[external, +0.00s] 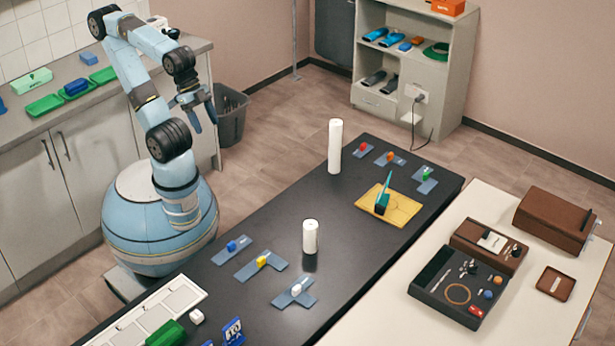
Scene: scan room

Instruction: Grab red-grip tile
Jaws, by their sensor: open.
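The red-grip tile (364,150) is a blue-grey flat tile with a red knob, lying at the far end of the black table, just right of the tall white cylinder. A tile with an orange grip (389,158) and one with a green grip (425,178) lie to its right. My gripper (203,118) is raised in the air at the left, beyond the table's left edge and well away from the tile. Its fingers point down, apart and empty.
A tall white cylinder (335,146) and a short one (310,237) stand on the black table (350,215). A yellow board (400,208) holds a teal upright object. Blue-, yellow- and white-grip tiles (231,248) lie nearer. The table's middle is mostly clear.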

